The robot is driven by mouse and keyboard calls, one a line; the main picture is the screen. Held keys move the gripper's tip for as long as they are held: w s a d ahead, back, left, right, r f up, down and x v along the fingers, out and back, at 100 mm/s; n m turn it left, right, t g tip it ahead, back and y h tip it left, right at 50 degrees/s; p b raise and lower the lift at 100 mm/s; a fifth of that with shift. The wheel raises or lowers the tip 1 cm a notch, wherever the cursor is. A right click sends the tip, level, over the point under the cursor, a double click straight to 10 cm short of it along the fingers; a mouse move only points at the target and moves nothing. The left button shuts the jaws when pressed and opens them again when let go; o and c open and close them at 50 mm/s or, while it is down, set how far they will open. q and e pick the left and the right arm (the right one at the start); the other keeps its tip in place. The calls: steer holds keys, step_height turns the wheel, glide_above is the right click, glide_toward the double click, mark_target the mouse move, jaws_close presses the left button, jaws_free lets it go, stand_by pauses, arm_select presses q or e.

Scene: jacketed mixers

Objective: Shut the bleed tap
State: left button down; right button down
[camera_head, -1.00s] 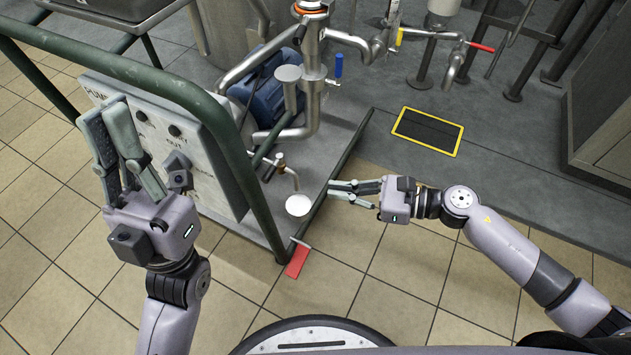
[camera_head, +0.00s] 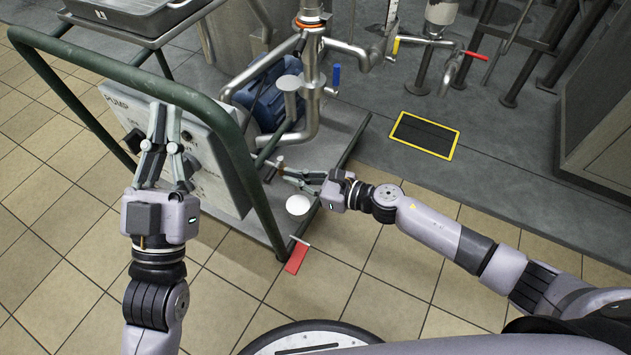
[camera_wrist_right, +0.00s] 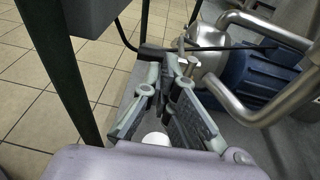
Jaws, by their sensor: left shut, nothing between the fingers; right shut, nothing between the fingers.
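The bleed tap (camera_head: 280,161) is a small metal tap low on the pump skid, above a round white cup (camera_head: 299,204). My right gripper (camera_head: 284,174) is shut and empty, with its fingertips right at the tap and partly covering it and its spout. In the right wrist view the fingertips (camera_wrist_right: 173,66) are close by a small metal piece (camera_wrist_right: 189,67), probably part of the tap; whether they touch cannot be told. The white cup shows below, between the fingers (camera_wrist_right: 155,138). My left gripper (camera_head: 165,108) is shut and empty, in front of the pump panel.
The green rail (camera_head: 232,150) of the cart stands between my two grippers. A blue motor (camera_head: 268,95) and steel pipes (camera_head: 310,100) stand behind the tap. A blue-handled valve (camera_head: 337,74) is above. A red pedal-like piece (camera_head: 296,257) is at the skid's front corner.

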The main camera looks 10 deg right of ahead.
mark_target(274, 173)
arm_select(q)
steer(key=shift+s+r+t, duration=0.3)
steer(key=shift+r, duration=0.1)
arm_select(e)
steer(key=shift+x, duration=1.3)
steer(key=shift+w+a, duration=0.1)
steer(key=shift+a, duration=0.3)
arm_select(q)
steer(key=shift+s+d+r+t+h, duration=0.1)
steer(key=shift+s+r+t+h, duration=0.25)
steer(key=shift+s+r, duration=0.2)
arm_select(e)
steer(key=shift+r, duration=0.1)
